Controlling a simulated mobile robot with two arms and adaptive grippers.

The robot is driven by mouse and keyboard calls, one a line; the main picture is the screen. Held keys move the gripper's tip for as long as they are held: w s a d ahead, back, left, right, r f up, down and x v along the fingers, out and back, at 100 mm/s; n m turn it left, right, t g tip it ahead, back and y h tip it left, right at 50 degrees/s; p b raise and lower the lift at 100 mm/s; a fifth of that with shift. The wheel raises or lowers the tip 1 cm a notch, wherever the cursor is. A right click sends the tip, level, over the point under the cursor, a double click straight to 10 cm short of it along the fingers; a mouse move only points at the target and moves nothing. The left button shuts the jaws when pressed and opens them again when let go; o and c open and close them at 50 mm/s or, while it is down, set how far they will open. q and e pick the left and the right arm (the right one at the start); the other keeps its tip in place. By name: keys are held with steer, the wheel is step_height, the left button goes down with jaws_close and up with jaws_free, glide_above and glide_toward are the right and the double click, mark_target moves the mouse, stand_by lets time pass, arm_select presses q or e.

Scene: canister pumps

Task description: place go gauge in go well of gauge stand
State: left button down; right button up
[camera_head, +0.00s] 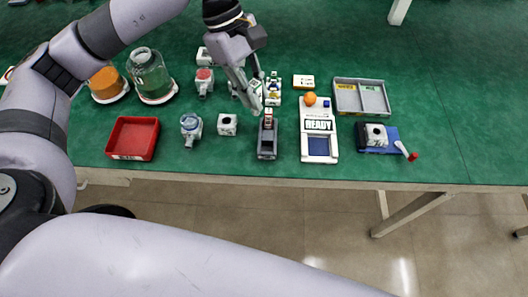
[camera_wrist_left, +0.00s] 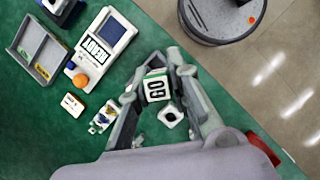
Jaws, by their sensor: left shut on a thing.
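The go gauge (camera_wrist_left: 157,86), a white block with green edges marked "GO", sits between the fingertips of my left gripper (camera_wrist_left: 160,95) in the left wrist view. In the head view my left gripper (camera_head: 256,103) points down, shut on the gauge, which is hard to make out there. The grey gauge stand (camera_head: 267,148) stands just below the gripper in the picture, near the table's front. A red and white piece (camera_head: 268,119) is at its far end. The go well cannot be made out. My right gripper is not in view.
A white READY device (camera_head: 319,147) stands right of the stand, and a white cube with a hole (camera_head: 227,124) left of it. Small white-green parts (camera_head: 273,92) lie behind. A red tray (camera_head: 133,138) is at left, a grey tray (camera_head: 361,97) at right.

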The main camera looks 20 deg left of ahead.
arm_select(q)
steer(key=w+d+n+t+b, duration=0.1)
steer(key=w+n+t+b, duration=0.1)
steer(key=n, duration=0.2)
steer(key=n+p, duration=0.1)
steer(key=n, duration=0.2)
glide_above(267, 138)
steer(key=s, duration=0.3)
step_height(267, 138, down, 13)
steer(key=shift+t, duration=0.3)
steer(key=x, duration=0.3)
steer(key=a+x, duration=0.1)
steer(key=x, duration=0.1)
steer(key=shift+f+p, duration=0.4)
steer(key=shift+f, duration=0.35)
steer(key=c, duration=1.5)
jaws_free()
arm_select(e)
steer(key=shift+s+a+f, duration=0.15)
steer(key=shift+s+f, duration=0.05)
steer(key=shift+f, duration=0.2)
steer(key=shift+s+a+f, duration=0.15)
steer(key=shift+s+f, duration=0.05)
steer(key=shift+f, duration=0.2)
arm_select(q)
steer(key=shift+r, duration=0.1)
